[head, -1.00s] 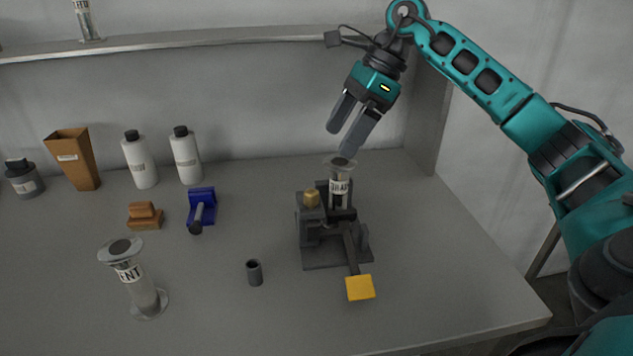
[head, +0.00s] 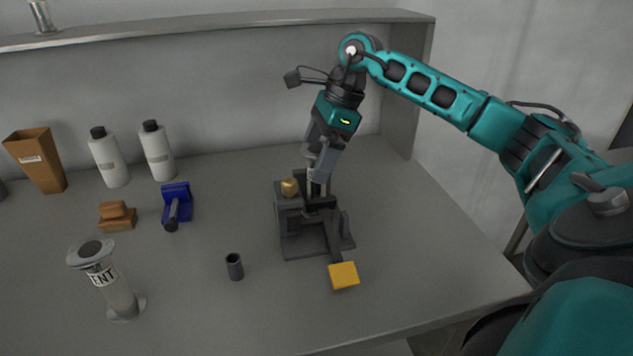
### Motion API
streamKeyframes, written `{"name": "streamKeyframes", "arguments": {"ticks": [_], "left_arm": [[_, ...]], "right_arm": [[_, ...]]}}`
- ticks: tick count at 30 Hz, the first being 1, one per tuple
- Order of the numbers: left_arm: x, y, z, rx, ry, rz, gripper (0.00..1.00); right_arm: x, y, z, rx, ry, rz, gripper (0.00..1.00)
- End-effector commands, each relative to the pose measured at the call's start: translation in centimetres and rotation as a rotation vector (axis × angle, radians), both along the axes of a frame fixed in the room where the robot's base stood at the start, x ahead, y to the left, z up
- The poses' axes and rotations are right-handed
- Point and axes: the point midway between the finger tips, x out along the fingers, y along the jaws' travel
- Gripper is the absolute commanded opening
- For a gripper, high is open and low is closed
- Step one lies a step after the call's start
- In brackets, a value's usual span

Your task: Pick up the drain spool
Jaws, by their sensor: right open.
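The drain spool (head: 315,186) stands upright in a dark grey clamp fixture (head: 298,245) on the table. Its flanged top is partly hidden by my right gripper, and its label is mostly covered. My right gripper (head: 317,163) points down at the spool's upper end, with its open fingers around or just in front of it. I cannot tell whether they touch it. The fixture has a brass knob (head: 289,187) and a lever with a yellow pad (head: 343,275). My left gripper is not in view.
A second flanged spool (head: 113,285), labelled "ENT" as far as I see, stands front left. A small dark cup (head: 234,266), a blue tool (head: 176,204), a brown block (head: 117,216), white bottles (head: 157,152) and a brown bin (head: 38,161) lie left. A shelf (head: 220,22) runs behind.

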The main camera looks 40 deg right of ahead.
Motion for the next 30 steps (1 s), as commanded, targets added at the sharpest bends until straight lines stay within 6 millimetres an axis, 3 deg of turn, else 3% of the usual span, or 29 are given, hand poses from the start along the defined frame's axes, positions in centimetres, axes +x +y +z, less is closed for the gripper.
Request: {"name": "streamKeyframes", "arguments": {"ticks": [4, 12, 30], "left_arm": [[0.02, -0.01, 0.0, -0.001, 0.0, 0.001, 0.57], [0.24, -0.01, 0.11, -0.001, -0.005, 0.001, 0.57], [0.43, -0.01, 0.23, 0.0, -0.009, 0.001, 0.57]], "right_arm": [[0.25, 0.62, -1.37, 0.002, 0.001, 0.002, 0.92], [0.31, 0.66, -1.51, 0.001, -0.002, 0.002, 0.9], [0.3, 0.63, -1.45, 0.002, -0.001, 0.001, 0.33]]}}
